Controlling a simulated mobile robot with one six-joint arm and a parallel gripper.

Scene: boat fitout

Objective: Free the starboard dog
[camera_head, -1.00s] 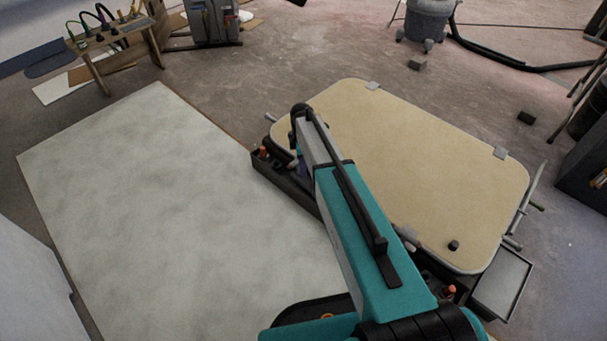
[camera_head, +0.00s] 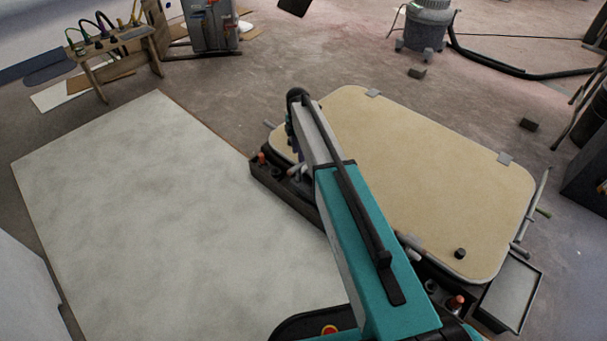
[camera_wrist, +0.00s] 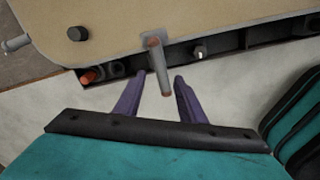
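The beige hatch panel (camera_head: 430,170) lies flat with a pale rim. A second grey dog (camera_head: 412,252) sits at the right end of the same edge. I cannot tell from labels which one is starboard. My gripper (camera_wrist: 161,77) has its purple fingers apart, one on each side of the left-end dog. No contact shows. In the head view my arm hides most of that area.
A black trough (camera_head: 310,208) with an orange peg (camera_wrist: 88,76) runs along the near edge. A large white sheet (camera_head: 170,210) lies in front. A grey tray (camera_head: 510,292) is at right.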

